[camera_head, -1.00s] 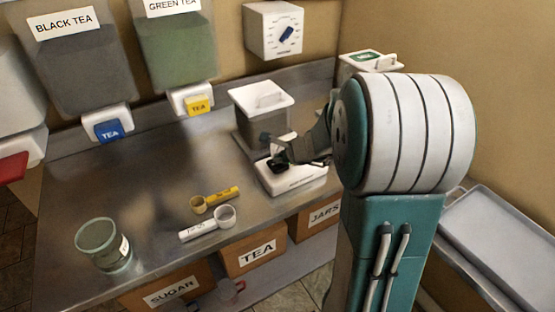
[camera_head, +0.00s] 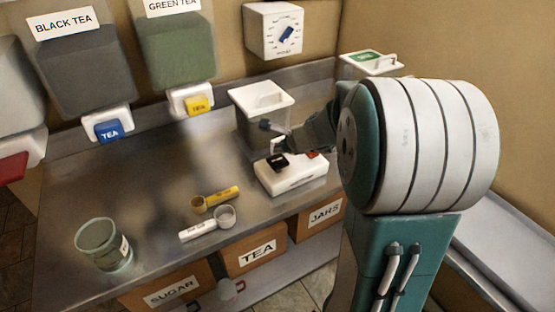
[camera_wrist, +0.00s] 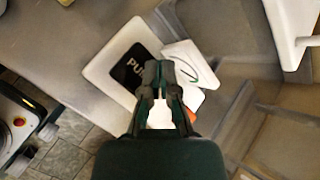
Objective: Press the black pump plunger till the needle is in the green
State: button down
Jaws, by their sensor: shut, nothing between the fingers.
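The pump is a white base (camera_head: 290,178) on the steel bench with a black plunger pad (camera_head: 278,161) on its left part. In the wrist view the black pad (camera_wrist: 132,66) shows white letters starting "PU". Beside it is a white gauge face (camera_wrist: 190,66) with a green mark; the needle is too small to read. My gripper (camera_wrist: 165,72) is shut and empty, with its fingertips between pad and gauge in the picture. In the head view it is above the pump, apparently clear of the pad, and partly hidden by my arm.
A lidded grey bucket (camera_head: 262,108) stands behind the pump. A yellow scoop (camera_head: 215,199) and a white scoop (camera_head: 208,224) lie to the left, with a glass jar (camera_head: 104,246) farther left. A red-orange part (camera_head: 313,155) is at the pump's right. Tea dispensers hang behind.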

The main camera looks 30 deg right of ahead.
aim_at(279, 160)
jog(key=shift+r, duration=2)
jog(key=s+a+r+n+g, duration=0.2)
jog(key=s+a+r+n, duration=0.3)
jog(key=s+a+n, duration=0.75)
jog(key=s+a+n+g+h, duration=0.1)
jog(key=s+a+n+h, duration=0.1)
jog(key=s+n, duration=0.9)
jog(key=shift+s+a+f+n, duration=0.15)
jog(key=shift+s+f+n, duration=0.2)
jog(key=shift+s, duration=0.5)
